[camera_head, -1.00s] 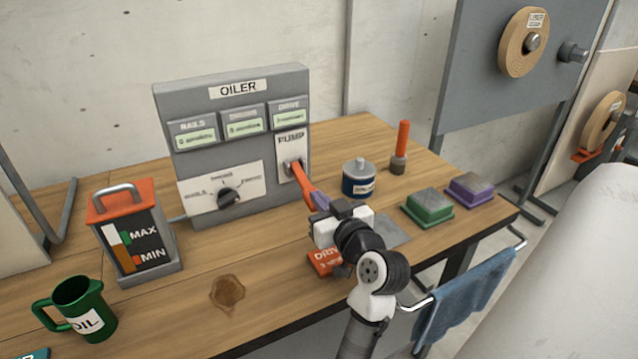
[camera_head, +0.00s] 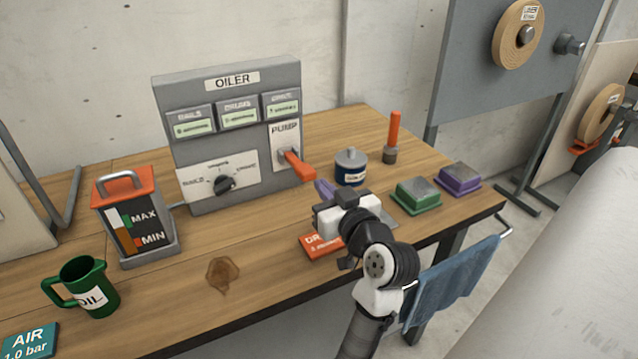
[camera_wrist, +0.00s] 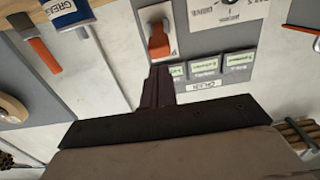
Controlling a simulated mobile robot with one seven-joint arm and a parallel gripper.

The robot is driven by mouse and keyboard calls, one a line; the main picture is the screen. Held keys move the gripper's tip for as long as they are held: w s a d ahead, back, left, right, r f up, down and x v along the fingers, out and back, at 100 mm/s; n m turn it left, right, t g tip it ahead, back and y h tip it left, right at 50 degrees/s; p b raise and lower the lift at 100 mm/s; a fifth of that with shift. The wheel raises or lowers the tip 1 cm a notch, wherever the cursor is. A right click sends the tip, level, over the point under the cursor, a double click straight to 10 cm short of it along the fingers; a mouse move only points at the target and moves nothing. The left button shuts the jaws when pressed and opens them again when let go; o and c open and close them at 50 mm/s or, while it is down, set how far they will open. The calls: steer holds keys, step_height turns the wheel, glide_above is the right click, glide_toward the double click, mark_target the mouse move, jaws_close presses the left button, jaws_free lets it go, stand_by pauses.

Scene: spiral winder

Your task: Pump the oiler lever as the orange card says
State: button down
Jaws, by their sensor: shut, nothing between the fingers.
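The grey oiler panel (camera_head: 240,78) stands at the back of the bench, with several small displays and a selector knob (camera_head: 224,184). Its orange pump lever (camera_head: 299,167) sticks out from the PUMP plate, tilted slightly down. In the wrist view the lever (camera_wrist: 159,42) shows just beyond my fingertips. My gripper (camera_head: 324,189) is shut and empty, just below and right of the lever end, apart from it. The gripper also shows in the wrist view (camera_wrist: 158,75). The orange card (camera_head: 318,246) lies on the bench, partly hidden by my wrist; it starts "DR", the rest unreadable.
A blue-and-white tin (camera_head: 350,168) and an orange-handled tool (camera_head: 393,138) stand right of the panel. Green (camera_head: 416,196) and purple (camera_head: 458,179) blocks lie farther right. An oil tank (camera_head: 136,222) and green jug (camera_head: 90,287) stand left. The bench front middle is clear, apart from a stain.

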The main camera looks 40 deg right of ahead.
steer(key=v, duration=0.3)
steer(key=b+v, duration=0.1)
steer(key=v, duration=0.1)
steer(key=shift+s+a+f, duration=0.1)
steer(key=shift+f, duration=0.15)
stand_by(1.2)
